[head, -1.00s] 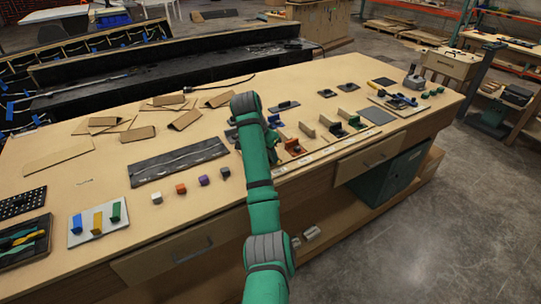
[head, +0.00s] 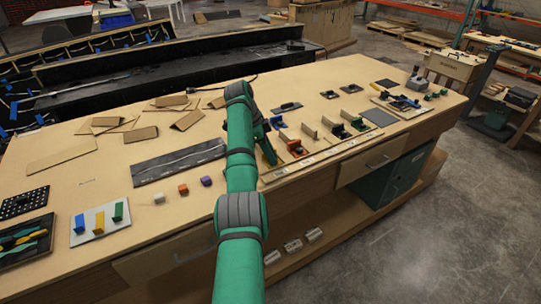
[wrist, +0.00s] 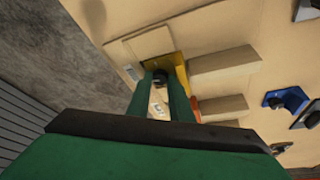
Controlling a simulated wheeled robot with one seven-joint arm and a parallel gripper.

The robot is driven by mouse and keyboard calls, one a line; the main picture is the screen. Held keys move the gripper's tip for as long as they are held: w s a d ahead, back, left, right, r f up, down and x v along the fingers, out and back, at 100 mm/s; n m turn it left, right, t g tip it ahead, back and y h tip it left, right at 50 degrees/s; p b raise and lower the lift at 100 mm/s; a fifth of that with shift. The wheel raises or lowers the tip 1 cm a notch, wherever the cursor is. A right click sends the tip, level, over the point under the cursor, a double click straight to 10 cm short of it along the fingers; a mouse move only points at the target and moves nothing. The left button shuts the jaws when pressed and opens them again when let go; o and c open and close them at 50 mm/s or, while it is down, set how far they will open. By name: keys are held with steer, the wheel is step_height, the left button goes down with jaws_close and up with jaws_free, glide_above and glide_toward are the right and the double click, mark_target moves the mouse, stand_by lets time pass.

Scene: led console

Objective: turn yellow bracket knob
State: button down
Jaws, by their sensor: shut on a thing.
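In the wrist view, the yellow bracket (wrist: 181,66) stands on the board in front of my fingers, with a small dark knob (wrist: 159,76) beside its face. My gripper (wrist: 161,80) is shut on this knob, one green finger on each side of it. The fingers cover part of the knob, so its turn angle cannot be told.
Tan divider blocks (wrist: 223,61) stand right beside the yellow bracket. An orange bracket (head: 296,148), a blue bracket (head: 280,123) and a green bracket (head: 338,130) are nearby on the bench. Small cubes, including an orange one (head: 183,190), lie left of my arm.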

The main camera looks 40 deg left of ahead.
steer(key=shift+w+a+r+m, duration=0.1)
steer(key=shift+a+r+m, duration=0.1)
steer(key=shift+r+m, duration=0.3)
stand_by(0.3)
steer(key=c, duration=1.6)
jaws_free()
steer(key=shift+f, duration=0.15)
steer(key=shift+o, duration=0.2)
steer(key=shift+f, duration=0.1)
